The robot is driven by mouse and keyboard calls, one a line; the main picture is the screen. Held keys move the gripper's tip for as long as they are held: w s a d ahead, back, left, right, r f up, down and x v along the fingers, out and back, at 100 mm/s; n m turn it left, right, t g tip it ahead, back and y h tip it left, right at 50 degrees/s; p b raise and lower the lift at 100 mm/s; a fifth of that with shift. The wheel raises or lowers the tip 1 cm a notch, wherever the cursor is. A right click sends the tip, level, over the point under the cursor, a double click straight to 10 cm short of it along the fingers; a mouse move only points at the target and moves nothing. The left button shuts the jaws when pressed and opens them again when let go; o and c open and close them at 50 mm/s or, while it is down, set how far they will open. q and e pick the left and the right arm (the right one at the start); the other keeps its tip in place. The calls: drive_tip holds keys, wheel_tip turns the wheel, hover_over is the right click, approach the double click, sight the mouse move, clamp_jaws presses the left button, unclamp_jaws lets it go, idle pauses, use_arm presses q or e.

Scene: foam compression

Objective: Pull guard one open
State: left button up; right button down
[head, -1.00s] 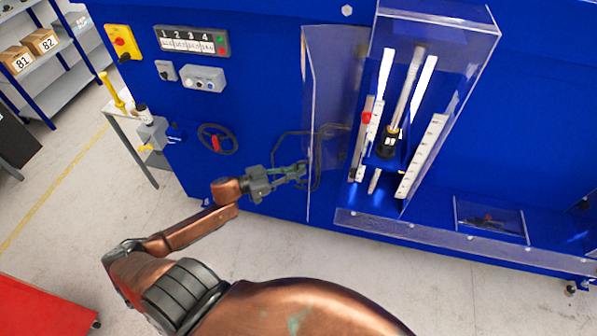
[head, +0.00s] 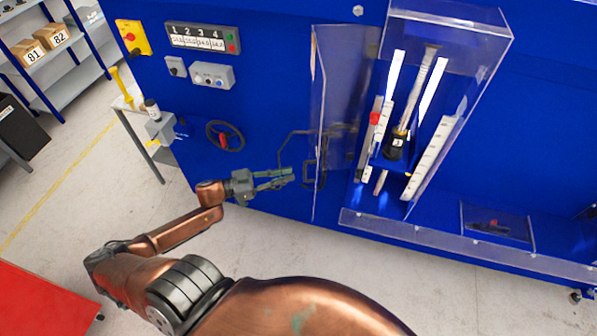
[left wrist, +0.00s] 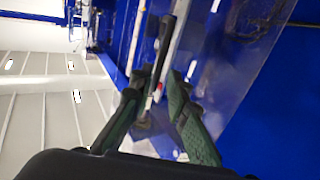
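Guard one, a clear hinged panel (head: 333,75), stands swung out at the left side of the clear test enclosure (head: 455,75). A dark looped handle (head: 305,178) shows at the panel's lower part. My left gripper (head: 292,175) is just left of the handle, its fingers pointing at it with a small gap. In the left wrist view the two green-padded fingers (left wrist: 154,82) are apart, with a dark bar (left wrist: 166,45) beyond their tips. I see nothing held. My right gripper is out of view.
The blue machine wall carries a handwheel (head: 225,137), a grey button box (head: 212,76) and a numbered display (head: 202,37). A clear ledge (head: 430,235) runs along the enclosure's front. A red surface (head: 40,305) is at lower left. The floor beneath my arm is clear.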

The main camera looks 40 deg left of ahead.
use_arm(q)
drive_tip(key=v, duration=0.5)
drive_tip(key=shift+s, duration=0.15)
drive_tip(key=shift+a+f, duration=0.1)
